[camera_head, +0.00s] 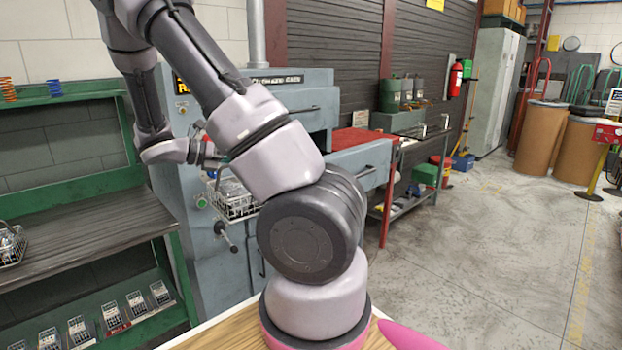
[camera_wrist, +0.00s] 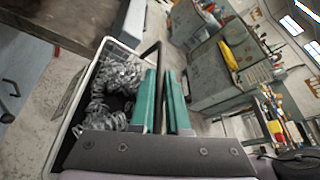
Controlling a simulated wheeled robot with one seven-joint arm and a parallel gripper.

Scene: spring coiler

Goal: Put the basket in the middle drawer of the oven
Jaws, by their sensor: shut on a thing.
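My gripper (camera_head: 208,158) holds a white wire basket (camera_head: 236,207) in front of the oven's face. In the wrist view, the green fingers (camera_wrist: 164,75) close around the dark handle at the basket's side. The basket (camera_wrist: 66,125) there shows a white rim and is full of shiny metal coils (camera_wrist: 115,85). The blue-grey oven (camera_head: 186,98) stands behind my arm. One of its drawers (camera_head: 372,160) sticks out to the right, with a handle on its front. My arm hides much of the oven front, so I cannot tell the drawer's full opening.
A green shelf unit (camera_head: 85,190) with a dark top stands at left, bearing another wire basket (camera_head: 10,245) and small boxes. A red-topped surface (camera_head: 355,138) lies beyond the drawer. The concrete floor (camera_head: 480,260) at right is clear.

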